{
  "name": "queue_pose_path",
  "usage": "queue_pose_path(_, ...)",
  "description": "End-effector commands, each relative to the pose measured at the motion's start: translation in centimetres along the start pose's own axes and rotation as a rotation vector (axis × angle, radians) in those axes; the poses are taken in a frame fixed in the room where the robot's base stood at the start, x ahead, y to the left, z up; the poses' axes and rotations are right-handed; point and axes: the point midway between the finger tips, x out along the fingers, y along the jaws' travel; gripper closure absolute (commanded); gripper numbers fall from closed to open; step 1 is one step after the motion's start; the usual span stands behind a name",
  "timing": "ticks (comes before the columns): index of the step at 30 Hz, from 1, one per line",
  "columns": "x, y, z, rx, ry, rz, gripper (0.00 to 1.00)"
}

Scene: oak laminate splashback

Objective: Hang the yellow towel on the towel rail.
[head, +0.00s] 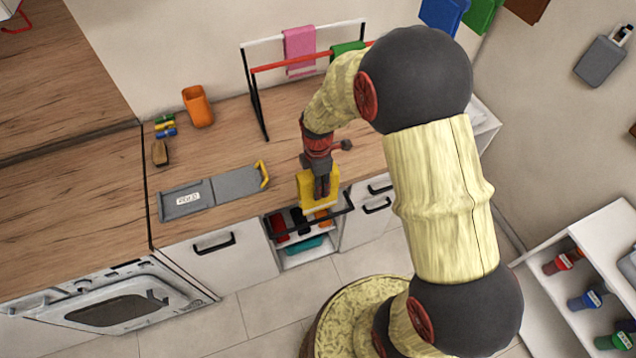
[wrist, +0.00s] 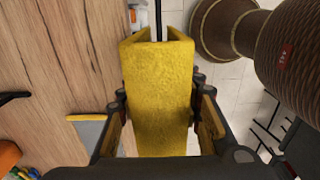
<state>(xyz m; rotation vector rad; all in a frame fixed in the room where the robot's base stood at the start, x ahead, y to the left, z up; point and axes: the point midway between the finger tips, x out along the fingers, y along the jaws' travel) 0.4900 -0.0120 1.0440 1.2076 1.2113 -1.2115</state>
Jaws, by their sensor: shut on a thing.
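My gripper (head: 322,190) is shut on the yellow towel (head: 306,196) at the front edge of the counter. In the wrist view the towel (wrist: 157,95) fills the middle, folded over with two flaps, and my fingers press its two sides. A black rail (head: 285,231) runs along the front of the open cabinet below the counter edge. The towel is at or just above this rail. In the wrist view a thin dark bar (wrist: 156,20) lines up between the two flaps. I cannot tell whether the towel rests on it.
A rack with a red bar (head: 280,65) stands behind, carrying pink (head: 300,48) and green (head: 345,48) towels. A grey board with a yellow handle (head: 240,190) lies left of my gripper.

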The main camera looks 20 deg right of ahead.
Motion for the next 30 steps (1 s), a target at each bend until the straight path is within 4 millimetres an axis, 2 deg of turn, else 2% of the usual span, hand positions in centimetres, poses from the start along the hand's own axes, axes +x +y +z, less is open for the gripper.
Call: queue_pose_path(30,7.6,0.1,0.0,0.000,0.000,0.001,0.93)
